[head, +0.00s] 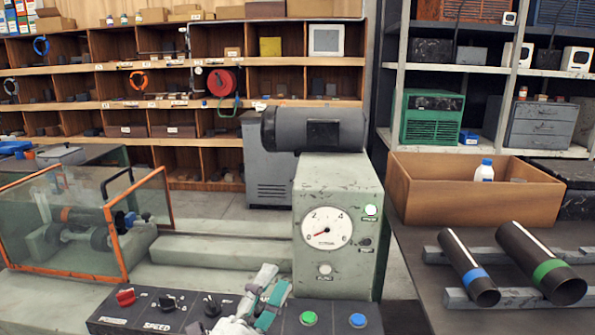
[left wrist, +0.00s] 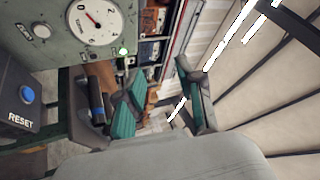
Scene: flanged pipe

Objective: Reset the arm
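My left gripper (head: 268,290) is over the front control panel (head: 165,303) in the head view, left of the green button (head: 308,318) and the blue button (head: 357,320). In the left wrist view its two teal-padded fingers stand apart with nothing held between them (left wrist: 163,98). That view also shows the blue button (left wrist: 27,95) on a dark panel marked RESET, to the left of the fingers. My right gripper is in neither view.
A gauge box (head: 338,215) stands behind the panel. A guarded machine (head: 80,235) with orange-edged clear panels is at left. At right, a blue-banded pipe (head: 467,262) and a green-banded pipe (head: 540,262) lie on supports before a wooden crate (head: 450,200). Shelves line the back.

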